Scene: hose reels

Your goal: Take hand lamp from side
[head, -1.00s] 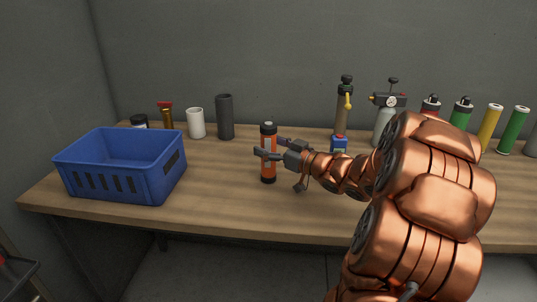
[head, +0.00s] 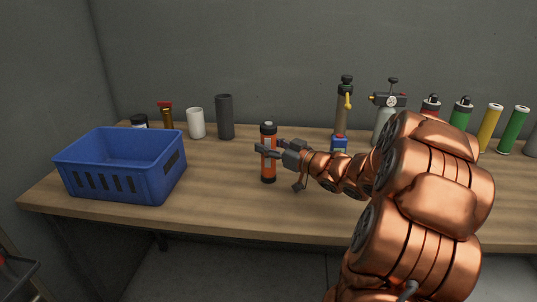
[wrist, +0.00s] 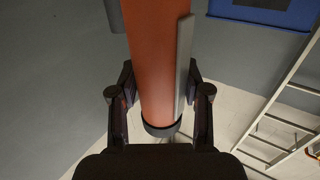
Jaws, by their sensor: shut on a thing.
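The hand lamp (head: 268,170) is an orange cylinder with dark ends and a pale strip. It stands upright on the wooden bench in the head view, right of the blue crate. My gripper (head: 270,149) reaches it from the right side and is shut on it around its middle. In the wrist view the orange lamp (wrist: 152,60) fills the space between the fingers, with a grey strip along its side and a dark end cap. The far side of the lamp is hidden.
A blue crate (head: 150,182) stands at the left of the bench (head: 220,208). Several bottles and cylinders, including a pump sprayer (head: 384,122), line the back right. Bench around the lamp is clear.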

